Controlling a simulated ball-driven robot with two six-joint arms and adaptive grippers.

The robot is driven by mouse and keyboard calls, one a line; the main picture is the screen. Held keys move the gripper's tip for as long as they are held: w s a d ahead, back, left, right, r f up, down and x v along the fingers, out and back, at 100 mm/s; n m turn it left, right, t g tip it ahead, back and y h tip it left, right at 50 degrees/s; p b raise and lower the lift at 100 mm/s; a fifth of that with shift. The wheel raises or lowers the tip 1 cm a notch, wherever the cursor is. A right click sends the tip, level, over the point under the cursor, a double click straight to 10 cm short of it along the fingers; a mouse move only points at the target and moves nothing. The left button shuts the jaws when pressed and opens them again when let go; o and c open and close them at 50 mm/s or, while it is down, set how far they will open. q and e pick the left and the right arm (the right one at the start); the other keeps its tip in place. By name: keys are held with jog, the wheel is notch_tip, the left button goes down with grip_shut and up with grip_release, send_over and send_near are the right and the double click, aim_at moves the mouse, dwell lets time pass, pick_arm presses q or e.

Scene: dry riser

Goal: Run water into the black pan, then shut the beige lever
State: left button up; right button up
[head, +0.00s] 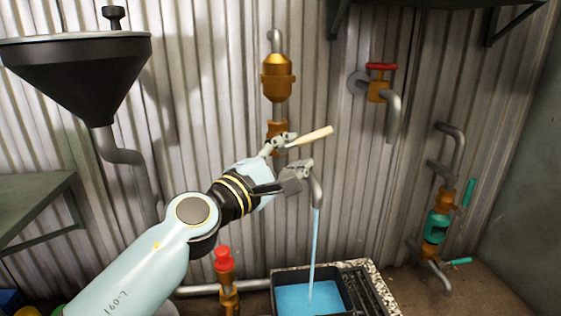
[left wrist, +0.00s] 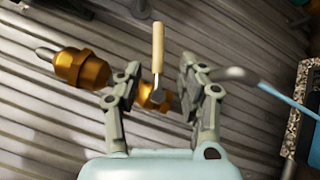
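The beige lever (head: 314,135) sticks out to the right from a brass valve below a brass bulb on the wall pipe. In the left wrist view the lever (left wrist: 158,47) stands between my fingers, with a gap on each side. My left gripper (head: 293,154) is open around the valve and lever; its fingers (left wrist: 158,82) are spread apart. A blue water stream (head: 313,245) runs from the grey spout (head: 317,190) into the black pan (head: 345,284). Blue water (head: 308,297) covers the pan's visible floor. My right gripper is in neither view.
A red-handled tap (head: 381,82) is at upper right. A teal-handled valve pipe (head: 440,225) stands at right. A red-capped brass fitting (head: 224,262) is left of the pan. A large black funnel (head: 75,75) hangs at upper left. A black rack (head: 372,290) lies beside the pan.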

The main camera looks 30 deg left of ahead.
pick_arm(q)
jog(key=shift+v, duration=1.85)
